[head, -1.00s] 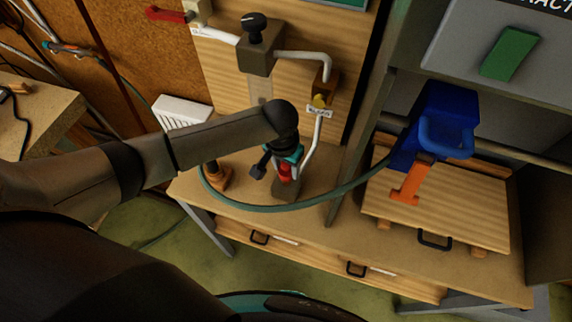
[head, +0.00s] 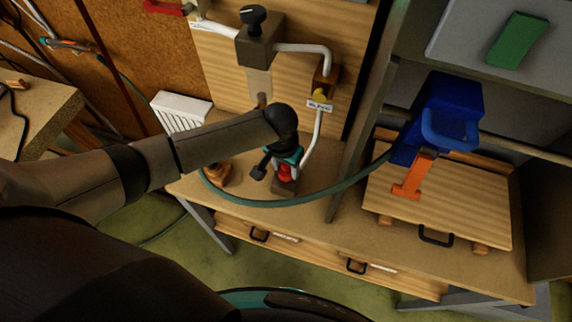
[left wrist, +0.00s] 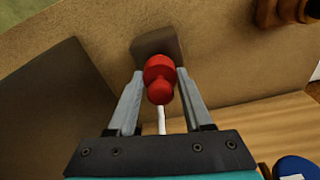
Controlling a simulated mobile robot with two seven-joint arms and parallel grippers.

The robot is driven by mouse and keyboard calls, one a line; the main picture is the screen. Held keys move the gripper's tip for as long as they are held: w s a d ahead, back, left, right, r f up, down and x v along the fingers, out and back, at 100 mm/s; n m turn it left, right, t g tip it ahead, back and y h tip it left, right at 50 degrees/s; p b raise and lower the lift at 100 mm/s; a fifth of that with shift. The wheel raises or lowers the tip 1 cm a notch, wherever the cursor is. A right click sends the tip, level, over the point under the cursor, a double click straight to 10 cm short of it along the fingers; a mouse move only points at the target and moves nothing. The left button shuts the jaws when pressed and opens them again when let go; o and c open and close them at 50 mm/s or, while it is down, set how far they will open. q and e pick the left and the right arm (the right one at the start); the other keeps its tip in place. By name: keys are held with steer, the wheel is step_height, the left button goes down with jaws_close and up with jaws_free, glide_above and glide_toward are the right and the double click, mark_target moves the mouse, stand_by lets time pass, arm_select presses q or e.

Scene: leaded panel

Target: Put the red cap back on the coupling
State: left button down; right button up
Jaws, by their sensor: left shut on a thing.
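The red cap (left wrist: 159,80) is a rounded knob between the two grey fingers of my left gripper (left wrist: 160,88). In the head view the cap (head: 285,174) shows low on the workbench side, under my left wrist. My left gripper (head: 286,168) is shut on it, pointing down. A grey block (left wrist: 156,44) lies right behind the cap in the left wrist view; the same block (head: 284,188) stands on the bench under the cap. I cannot tell whether cap and block touch. Any coupling at the block is hidden by the cap and gripper. My right gripper is not in view.
A green hose (head: 320,199) curves across the bench front to a blue holder (head: 440,110) with an orange handle (head: 413,178). An orange-brown fitting (head: 217,174) stands left of my gripper. A white pipe (head: 312,140) rises close on the right. Bench (head: 340,225) front is clear.

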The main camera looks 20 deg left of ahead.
mark_target(282, 176)
arm_select(q)
steer(key=shift+f, duration=0.25)
steer(key=shift+c, duration=1.2)
jaws_free()
steer(key=shift+r, duration=0.1)
step_height(282, 176, up, 15)
steer(key=s, duration=0.1)
steer(key=shift+s+a+p, duration=0.2)
steer(key=shift+s+p, duration=0.2)
steer(key=shift+p, duration=0.05)
